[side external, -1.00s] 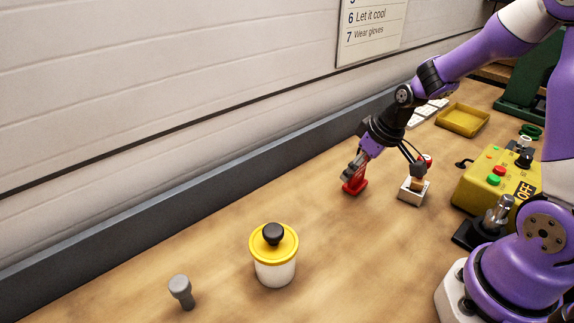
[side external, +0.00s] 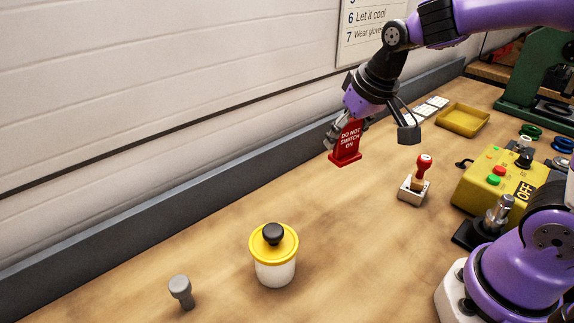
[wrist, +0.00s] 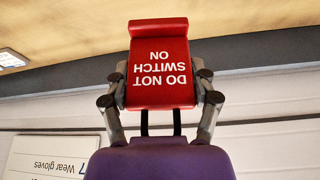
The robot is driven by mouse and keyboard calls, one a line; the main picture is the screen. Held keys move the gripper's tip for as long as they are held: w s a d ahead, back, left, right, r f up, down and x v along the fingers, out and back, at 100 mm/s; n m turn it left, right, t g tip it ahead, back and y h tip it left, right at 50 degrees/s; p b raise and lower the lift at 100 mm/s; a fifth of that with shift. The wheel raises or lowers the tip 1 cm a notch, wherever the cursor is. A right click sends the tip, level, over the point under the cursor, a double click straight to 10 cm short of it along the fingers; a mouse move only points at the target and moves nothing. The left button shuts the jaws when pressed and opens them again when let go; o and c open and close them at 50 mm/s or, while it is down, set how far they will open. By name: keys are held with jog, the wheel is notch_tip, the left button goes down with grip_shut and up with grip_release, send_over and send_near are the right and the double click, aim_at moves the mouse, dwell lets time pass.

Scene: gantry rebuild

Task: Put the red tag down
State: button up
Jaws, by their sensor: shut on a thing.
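The red tag (side external: 349,137) is an upright plate with a wider foot, reading "DO NOT SWITCH ON" in white. My gripper (side external: 347,126) is shut on it and holds it in the air above the wooden bench, near the grey strip along the wall. In the wrist view, the tag (wrist: 160,75) sits between the two fingers of my gripper (wrist: 162,90), its lettering upside down and its foot pointing away from my palm.
A red-knobbed lever on a white block (side external: 411,196) stands right of the tag. A yellow control box (side external: 481,190), a yellow tray (side external: 462,117) and a green machine (side external: 535,82) are farther right. A yellow-lidded jar (side external: 275,270) and grey peg (side external: 181,292) stand in front. The mid-bench is clear.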

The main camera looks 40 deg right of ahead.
jog(key=w+d+m+g+h, duration=0.1)
jog(key=w+d+m+h, duration=0.15)
jog(key=d+m, duration=0.85)
jog(key=d+f+n, duration=0.1)
jog(key=d+f, duration=0.1)
jog(key=d, duration=0.3)
jog(key=s+d+f+n, duration=0.1)
jog(key=d+f, duration=0.2)
jog(key=d, duration=0.2)
jog(key=s+d+f+n, duration=0.1)
jog(key=d+f, duration=0.1)
jog(key=d, duration=0.3)
jog(key=shift+s+d+f+n, duration=0.1)
jog(key=shift+d+f+n, duration=0.1)
jog(key=shift+n, duration=0.2)
jog(key=shift+f, duration=1.85)
jog(key=o, duration=1.2)
jog(key=shift+f, duration=0.15)
